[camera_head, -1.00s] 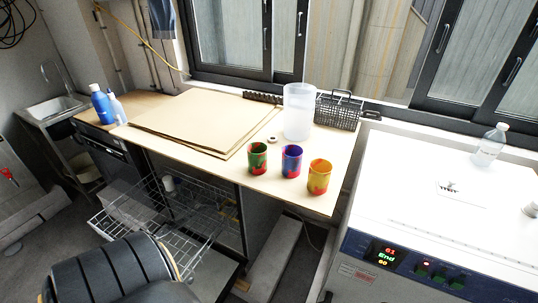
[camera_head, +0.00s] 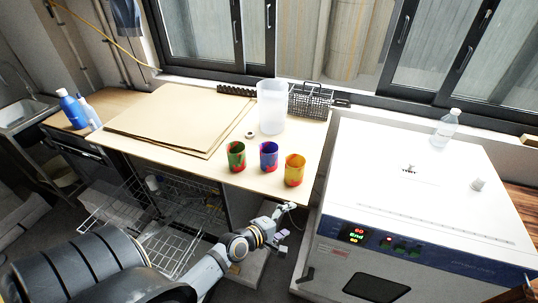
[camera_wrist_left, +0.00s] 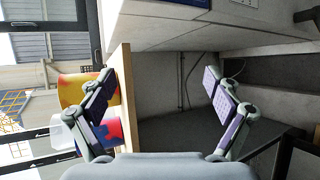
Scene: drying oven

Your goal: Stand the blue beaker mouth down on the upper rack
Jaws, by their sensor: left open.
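The blue beaker (camera_head: 268,157), with red patches, stands mouth up on the wooden counter (camera_head: 200,165) between a green beaker (camera_head: 236,158) and a yellow one (camera_head: 294,171). My left gripper (camera_head: 286,221) is open and empty, below the counter's front edge near its right end, apart from the beakers. In the left wrist view its fingers (camera_wrist_left: 157,85) spread either side of empty space, with the yellow beaker (camera_wrist_left: 70,90) behind the left finger. Wire racks (camera_head: 108,208) stick out below the counter; my left arm hides part of them. My right gripper is not in view.
A white oven (camera_head: 415,215) stands right of the counter, with a clear bottle (camera_head: 445,130) on top. A clear container (camera_head: 271,108) and a black wire basket (camera_head: 311,102) stand behind the beakers. Flat brown boards (camera_head: 165,120) cover the counter's left part.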

